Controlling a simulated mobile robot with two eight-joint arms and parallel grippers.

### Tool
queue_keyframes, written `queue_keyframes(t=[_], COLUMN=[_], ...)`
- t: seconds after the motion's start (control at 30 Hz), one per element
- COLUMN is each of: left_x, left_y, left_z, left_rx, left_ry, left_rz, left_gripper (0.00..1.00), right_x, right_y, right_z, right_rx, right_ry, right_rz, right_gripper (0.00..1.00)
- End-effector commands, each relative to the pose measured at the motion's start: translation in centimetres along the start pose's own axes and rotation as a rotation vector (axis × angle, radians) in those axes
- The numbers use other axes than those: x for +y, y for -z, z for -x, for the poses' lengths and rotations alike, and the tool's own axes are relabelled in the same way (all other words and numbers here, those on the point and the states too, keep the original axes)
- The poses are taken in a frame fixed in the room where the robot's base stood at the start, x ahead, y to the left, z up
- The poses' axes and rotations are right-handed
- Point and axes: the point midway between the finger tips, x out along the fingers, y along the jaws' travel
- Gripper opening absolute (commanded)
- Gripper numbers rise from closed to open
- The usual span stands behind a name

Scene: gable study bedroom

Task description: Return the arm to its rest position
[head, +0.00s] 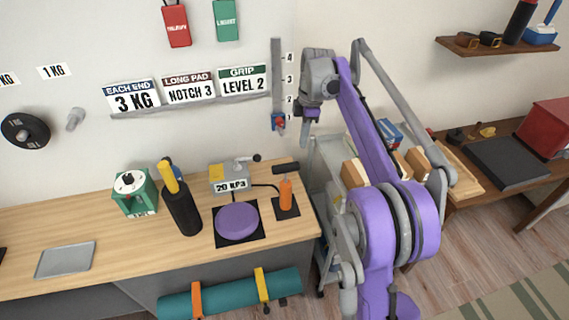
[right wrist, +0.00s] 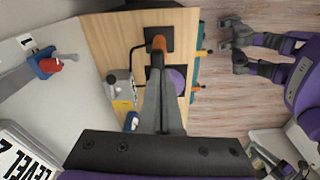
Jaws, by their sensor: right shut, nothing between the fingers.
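My right arm is purple and grey and rises at the right of the head view, bent at its elbow. My right gripper (head: 304,136) hangs fingers down near the wall, just right of the vertical slide, above the far right corner of the bench. In the right wrist view its grey fingers (right wrist: 160,75) are together with nothing between them. It is apart from the red and blue slide knob (head: 279,123), which also shows in the right wrist view (right wrist: 47,67).
The wooden bench (head: 80,220) carries a purple round pad (head: 237,221), an orange grip (head: 286,192), a black bottle (head: 182,209) and a green device (head: 134,194). A grey cart (head: 325,165) stands right of the bench, near my arm. A shelf (head: 490,42) is at upper right.

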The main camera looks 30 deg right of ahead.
Motion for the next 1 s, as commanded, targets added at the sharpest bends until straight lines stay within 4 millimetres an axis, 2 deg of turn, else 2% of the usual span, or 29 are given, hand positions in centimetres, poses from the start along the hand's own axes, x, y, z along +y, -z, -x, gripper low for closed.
queue_keyframes(t=[0.27, 0.37, 0.43, 0.57, 0.77, 1.0], left_x=[0.0, 0.0, 0.0, 0.0, 0.0, 0.0], left_y=[0.0, 0.0, 0.0, 0.1, 0.2, 0.2], left_z=[0.0, 0.0, 0.1, 0.1, 0.2, 0.3], left_rx=[0.000, 0.000, 0.000, 0.001, 0.001, 0.002], left_ry=[0.000, 0.000, 0.000, 0.000, 0.000, 0.000], left_rz=[0.000, 0.000, 0.000, 0.000, 0.000, 0.000], left_gripper=[0.50, 0.50, 0.50, 0.50, 0.50, 0.50], right_x=[-0.2, -1.2, -2.8, -7.0, -14.6, -24.3], right_y=[0.2, 0.9, 1.9, 4.0, 6.0, 6.5], right_z=[0.0, 0.2, 0.3, 0.1, -1.9, -6.6], right_rx=[-0.001, -0.003, -0.005, 0.000, 0.048, 0.165], right_ry=[-0.003, -0.019, -0.041, -0.103, -0.203, -0.295], right_rz=[-0.007, -0.050, -0.110, -0.273, -0.542, -0.857], right_gripper=[0.00, 0.00, 0.00, 0.00, 0.00, 0.00])
